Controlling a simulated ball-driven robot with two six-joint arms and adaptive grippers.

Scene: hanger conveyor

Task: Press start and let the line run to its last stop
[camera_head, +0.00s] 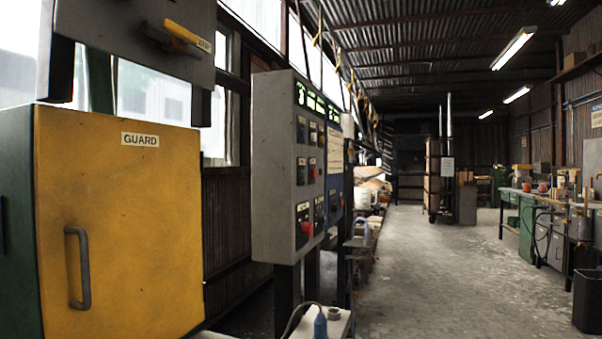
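A grey control box (273,165) on dark posts stands left of centre, its button face seen at a steep angle. That face carries green digit displays (301,93), several dark and green buttons and a red button (305,228). The labels are too small to read, so I cannot tell which one is start. A yellow guard door (120,220) marked GUARD, with a grey handle (78,268), is shut at the left. Above it, a grey panel carries a yellow lever (183,36). No hanger line can be made out clearly. Neither gripper is in view.
A blue panel (336,160) stands just behind the control box. A white surface (335,325) with small parts on it is at the bottom centre. The concrete floor (445,270) is clear to the right. A workbench (540,197) and a black bin (588,300) line the right side.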

